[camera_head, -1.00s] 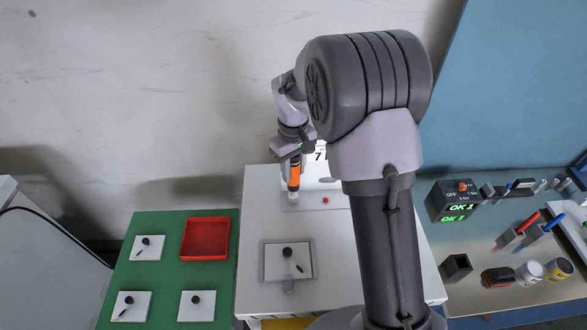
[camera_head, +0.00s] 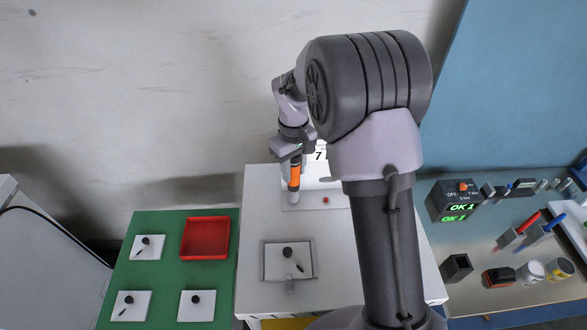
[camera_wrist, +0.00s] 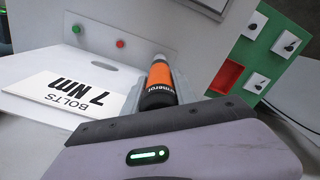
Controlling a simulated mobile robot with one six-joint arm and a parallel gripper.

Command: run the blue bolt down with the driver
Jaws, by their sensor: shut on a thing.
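The driver (camera_head: 295,176) is an orange and black cylinder with a grey lower end, standing upright over the light plate at the back of the white table. It also shows in the wrist view (camera_wrist: 160,77), where its orange body and black collar are seen. My gripper (camera_head: 293,156) is shut on the driver. In the wrist view my gripper (camera_wrist: 175,92) shows grey fingers beside the driver. I cannot make out a blue bolt in either view; the spot under the driver's tip is hidden.
A red round piece (camera_head: 326,200) is right of the driver. A "BOLTS 7 Nm" card (camera_wrist: 70,92) lies nearby. A framed white tile (camera_head: 275,263) is in front. A red tray (camera_head: 205,238) is on the green board. A control box (camera_head: 455,200) reading OK stands right.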

